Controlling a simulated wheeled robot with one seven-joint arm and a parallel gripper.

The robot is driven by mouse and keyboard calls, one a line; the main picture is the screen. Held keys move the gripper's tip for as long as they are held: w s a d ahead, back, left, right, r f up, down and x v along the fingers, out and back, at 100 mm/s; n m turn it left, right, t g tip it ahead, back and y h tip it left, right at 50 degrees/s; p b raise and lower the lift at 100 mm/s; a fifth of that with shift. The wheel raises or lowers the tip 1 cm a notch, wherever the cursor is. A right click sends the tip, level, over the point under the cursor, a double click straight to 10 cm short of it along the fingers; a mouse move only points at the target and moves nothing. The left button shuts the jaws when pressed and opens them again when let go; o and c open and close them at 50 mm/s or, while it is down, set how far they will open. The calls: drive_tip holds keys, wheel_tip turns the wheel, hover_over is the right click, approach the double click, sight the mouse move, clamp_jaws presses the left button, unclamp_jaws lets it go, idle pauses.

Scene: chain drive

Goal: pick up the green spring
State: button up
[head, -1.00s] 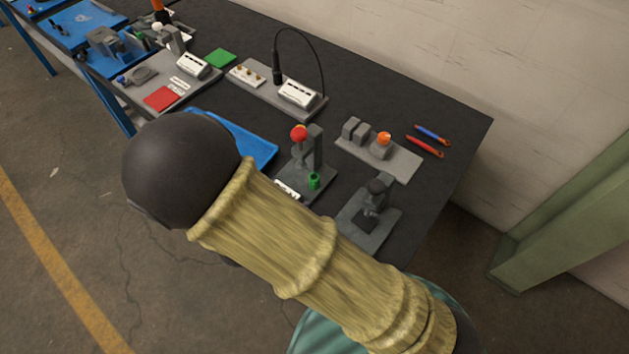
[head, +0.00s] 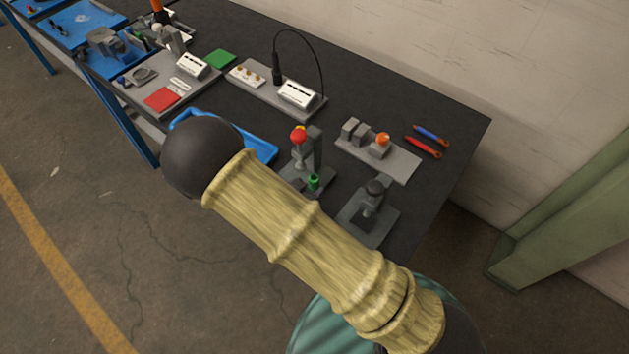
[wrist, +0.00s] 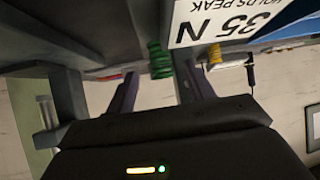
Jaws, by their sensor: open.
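The green spring (wrist: 160,60) stands out in the wrist view, just beyond my fingertips and roughly between them. My gripper (wrist: 160,82) is open and empty, one finger on each side of the spring's line. In the head view a small green piece (head: 313,182), which looks like the same spring, sits at the grey press fixture (head: 315,150) with a red ball knob. My arm hides the gripper in the head view.
A white label reading 35 N (wrist: 225,20) is close to the right finger in the wrist view, with grey fixture parts around. A blue tray (head: 262,150) lies left of the press. A grey stand (head: 368,215) and an orange-knobbed block (head: 382,139) are to the right.

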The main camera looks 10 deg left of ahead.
sight(312, 181)
drive_tip(key=shift+w+d+f+p, duration=0.25)
drive_tip(key=shift+w+p, duration=0.15)
drive_tip(key=shift+w, duration=0.2)
drive_tip(key=shift+p+x, duration=0.65)
drive_tip(key=shift+x, duration=1.25)
drive_tip(key=shift+a+f, duration=0.1)
drive_tip(key=c, duration=1)
drive_tip(key=shift+s, duration=0.1)
drive_tip(key=shift+c, duration=0.2)
drive_tip(key=shift+r+b, duration=0.45)
drive_tip(key=shift+r, duration=0.2)
drive_tip(key=s+d+b, duration=0.1)
drive_tip(key=s+b, duration=0.3)
drive_tip(key=s, duration=1.3)
drive_tip(key=shift+s+r+b, duration=0.15)
drive_tip(key=shift+s+b, duration=0.2)
drive_tip(key=shift+s, duration=0.05)
